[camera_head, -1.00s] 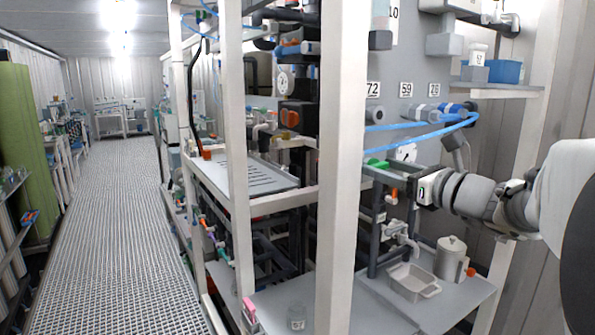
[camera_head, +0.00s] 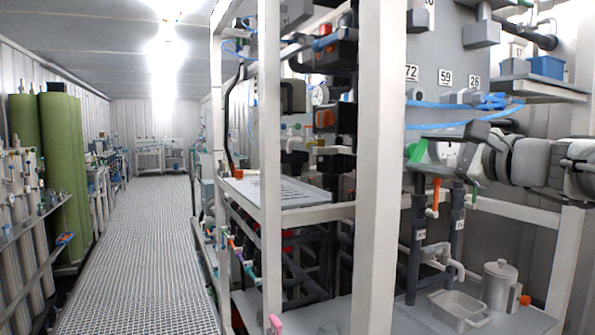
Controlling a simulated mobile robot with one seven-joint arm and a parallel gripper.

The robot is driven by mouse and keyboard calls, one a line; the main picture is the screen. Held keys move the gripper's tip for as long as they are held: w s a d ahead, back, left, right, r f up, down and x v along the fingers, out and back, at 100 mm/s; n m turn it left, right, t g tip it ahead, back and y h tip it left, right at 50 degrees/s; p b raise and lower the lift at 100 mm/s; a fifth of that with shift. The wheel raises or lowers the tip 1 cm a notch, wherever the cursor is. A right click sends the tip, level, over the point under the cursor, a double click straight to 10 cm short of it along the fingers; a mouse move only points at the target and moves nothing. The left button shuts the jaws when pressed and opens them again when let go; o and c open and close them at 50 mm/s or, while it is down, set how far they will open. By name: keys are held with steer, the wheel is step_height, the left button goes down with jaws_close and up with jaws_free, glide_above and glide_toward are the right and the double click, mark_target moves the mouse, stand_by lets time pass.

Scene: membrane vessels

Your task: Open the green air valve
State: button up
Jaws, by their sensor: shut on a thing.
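The green air valve handle (camera_head: 417,151) shows at the right of the head view, just behind the white upright of the rack. It stands tilted, with its long side close to upright. My gripper (camera_head: 431,152) reaches in from the right at the handle's right side and is shut on it. The fingers are small and partly merge with the grey parts behind them. The valve body is hidden by my gripper and wrist.
A white rack post (camera_head: 378,180) stands close left of my gripper. Blue hoses (camera_head: 465,120) run just above. An orange-handled valve (camera_head: 436,192) and dark pipes are below. A metal jug (camera_head: 498,284) and tray (camera_head: 459,309) stand on the lower shelf. The grated aisle is clear.

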steer(key=n+b, duration=0.3)
steer(key=shift+f, duration=0.25)
steer(key=shift+n+b, duration=0.65)
steer(key=shift+n, duration=0.05)
steer(key=shift+r, duration=0.15)
steer(key=o, duration=1.4)
steer(key=shift+s, duration=0.15)
